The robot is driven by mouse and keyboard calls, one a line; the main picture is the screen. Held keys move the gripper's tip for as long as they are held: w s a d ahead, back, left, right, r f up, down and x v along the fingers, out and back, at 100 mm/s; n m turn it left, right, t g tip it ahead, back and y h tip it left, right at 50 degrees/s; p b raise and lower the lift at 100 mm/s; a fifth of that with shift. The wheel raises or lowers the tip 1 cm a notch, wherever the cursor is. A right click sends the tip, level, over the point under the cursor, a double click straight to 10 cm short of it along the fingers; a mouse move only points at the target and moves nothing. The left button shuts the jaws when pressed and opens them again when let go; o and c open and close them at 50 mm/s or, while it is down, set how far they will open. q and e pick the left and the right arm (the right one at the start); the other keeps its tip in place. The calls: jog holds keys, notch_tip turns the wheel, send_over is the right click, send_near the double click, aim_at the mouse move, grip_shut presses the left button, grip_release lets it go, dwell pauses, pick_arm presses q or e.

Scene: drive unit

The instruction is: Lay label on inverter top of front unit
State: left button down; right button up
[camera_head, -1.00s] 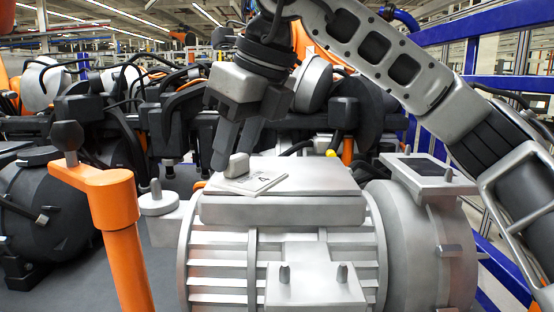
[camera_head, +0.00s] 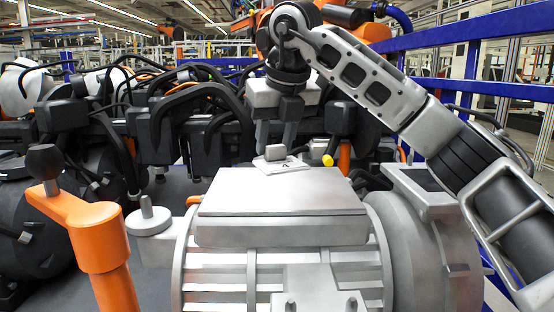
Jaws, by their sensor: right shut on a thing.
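The inverter top (camera_head: 282,192) is a flat light-grey plate on the ribbed silver motor unit (camera_head: 215,265) in the foreground. The label (camera_head: 290,167) is a thin white piece with a dark mark and a small grey block (camera_head: 275,152) standing on it. My right gripper (camera_head: 276,146) comes down from above and is shut on the label by this block. The label shows at the far edge of the inverter top; I cannot tell whether it touches the plate or hangs above or behind it. My left gripper is out of view.
An orange post with a black knob (camera_head: 75,220) stands at the front left. Dark machinery with cables (camera_head: 180,115) fills the background. A grey housing (camera_head: 425,195) adjoins on the right, and blue rails (camera_head: 480,35) run behind. The inverter top's middle and front are bare.

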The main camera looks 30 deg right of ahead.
aim_at(287, 163)
jog(key=shift+w+d+f, duration=0.35)
jog(key=shift+w+f, duration=0.15)
jog(key=shift+f, duration=0.15)
jog(key=x, duration=0.2)
jog(key=p+x, duration=0.1)
jog(key=x, duration=0.1)
jog(key=shift+s+d+f, duration=0.1)
jog(key=shift+s+d, duration=0.1)
jog(key=shift+s, duration=0.2)
jog(key=shift+f, duration=0.1)
jog(key=shift+f, duration=0.1)
jog(key=o, duration=1)
jog(key=shift+r, duration=0.2)
jog(key=b+v, duration=0.1)
jog(key=v, duration=1.1)
jog(key=shift+s+a+f, duration=0.1)
